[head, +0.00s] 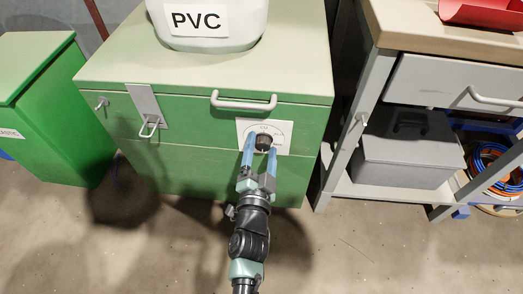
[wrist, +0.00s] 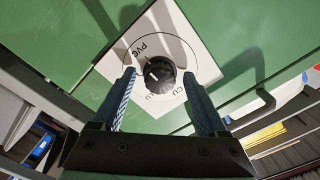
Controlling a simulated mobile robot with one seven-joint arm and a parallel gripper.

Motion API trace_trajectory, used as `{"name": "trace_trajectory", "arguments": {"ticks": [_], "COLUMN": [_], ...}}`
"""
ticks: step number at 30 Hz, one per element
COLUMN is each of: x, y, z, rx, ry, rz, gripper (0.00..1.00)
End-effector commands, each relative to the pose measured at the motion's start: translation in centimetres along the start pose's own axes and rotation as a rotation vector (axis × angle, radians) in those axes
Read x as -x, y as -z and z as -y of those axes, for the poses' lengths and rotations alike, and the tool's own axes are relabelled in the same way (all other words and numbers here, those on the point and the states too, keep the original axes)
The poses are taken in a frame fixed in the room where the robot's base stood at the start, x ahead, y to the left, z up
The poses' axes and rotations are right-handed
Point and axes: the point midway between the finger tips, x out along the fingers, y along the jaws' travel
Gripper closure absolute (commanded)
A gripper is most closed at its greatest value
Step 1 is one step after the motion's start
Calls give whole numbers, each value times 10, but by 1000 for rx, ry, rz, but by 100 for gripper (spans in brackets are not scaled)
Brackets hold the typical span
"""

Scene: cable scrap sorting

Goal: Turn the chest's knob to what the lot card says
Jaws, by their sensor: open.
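The chest (head: 215,125) is green with a pale lid, a front handle and a latch. Its black knob (head: 263,142) sits on a white dial plate (head: 279,128) on the front. In the wrist view the knob (wrist: 159,76) carries a short white mark left of its middle, slanting toward the upper left. The plate (wrist: 185,40) reads PVC at upper left and CU at lower right; a third label below the knob is partly unclear. My gripper (wrist: 159,73) is open, its blue fingers on either side of the knob; contact cannot be told. I cannot make out a lot card.
A white container (head: 210,25) marked PVC stands on the chest lid. A green bin (head: 45,110) stands at left. At right, a bench with a drawer (head: 450,85) has a grey box (head: 405,150) and cable coils below. The floor in front is clear.

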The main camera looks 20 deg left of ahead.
Motion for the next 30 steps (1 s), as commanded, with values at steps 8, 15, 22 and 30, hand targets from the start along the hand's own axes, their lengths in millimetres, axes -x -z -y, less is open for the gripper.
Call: {"name": "trace_trajectory", "arguments": {"ticks": [8,15,22,30], "x": [25,74,113,130], "y": [0,0,1,0], "z": [0,2,1,0], "rx": [0,2,1,-1], "ry": [-1,-1,-1,0], "rz": [2,5,3,0], "gripper": [24,24,24,24]}}
